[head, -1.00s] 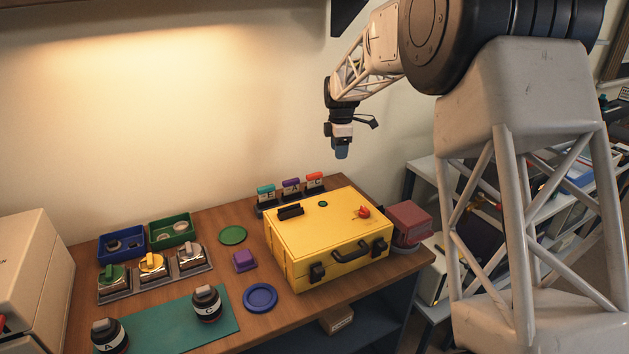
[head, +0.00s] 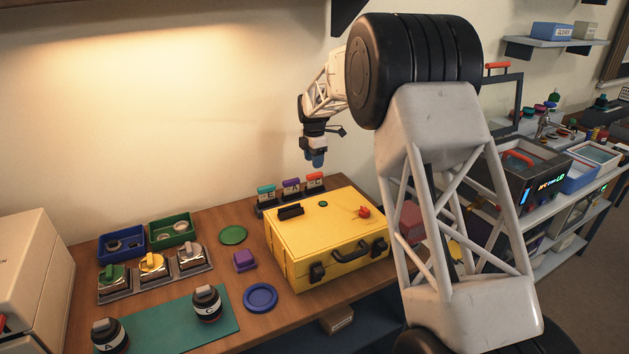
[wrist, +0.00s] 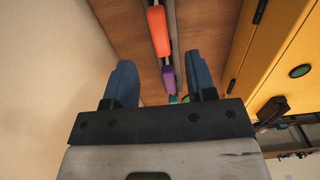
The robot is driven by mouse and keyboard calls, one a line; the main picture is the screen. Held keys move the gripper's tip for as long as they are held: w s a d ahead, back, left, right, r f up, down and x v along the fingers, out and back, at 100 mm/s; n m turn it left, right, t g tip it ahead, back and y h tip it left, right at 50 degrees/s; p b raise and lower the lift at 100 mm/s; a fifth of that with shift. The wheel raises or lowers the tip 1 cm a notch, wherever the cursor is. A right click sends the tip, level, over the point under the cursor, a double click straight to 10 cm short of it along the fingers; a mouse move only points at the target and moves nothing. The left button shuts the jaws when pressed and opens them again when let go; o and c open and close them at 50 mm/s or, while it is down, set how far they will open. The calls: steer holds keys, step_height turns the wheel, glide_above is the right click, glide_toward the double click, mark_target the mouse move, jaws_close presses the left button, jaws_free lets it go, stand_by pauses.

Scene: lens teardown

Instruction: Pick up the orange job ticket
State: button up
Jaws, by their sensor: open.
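The orange job ticket (head: 315,178) stands upright at the right end of a dark rack behind the yellow case, with a letter C on its face. Beside it stand a purple ticket (head: 291,184) and a teal ticket (head: 266,191). My gripper (head: 314,160) is open and empty, pointing down above the rack. In the wrist view, the orange ticket's top (wrist: 157,30) shows beyond the blue fingertips of my gripper (wrist: 161,62). The purple ticket's top (wrist: 168,80) lies between the fingers, with a little of the teal one behind it.
The yellow case (head: 325,230) stands close in front of the rack. The wall is close behind it. To the left are a green disc (head: 233,235), a purple block (head: 244,261), a blue dish (head: 260,297) and two bins. My arm hides part of a red box (head: 411,222).

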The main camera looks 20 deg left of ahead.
mark_target(315, 173)
steer(key=shift+f, duration=1.25)
steer(key=shift+f, duration=0.15)
steer(key=shift+w+d+f, duration=0.1)
steer(key=shift+f, duration=2.35)
steer(key=shift+c, duration=0.5)
jaws_close()
steer(key=shift+r, duration=5)
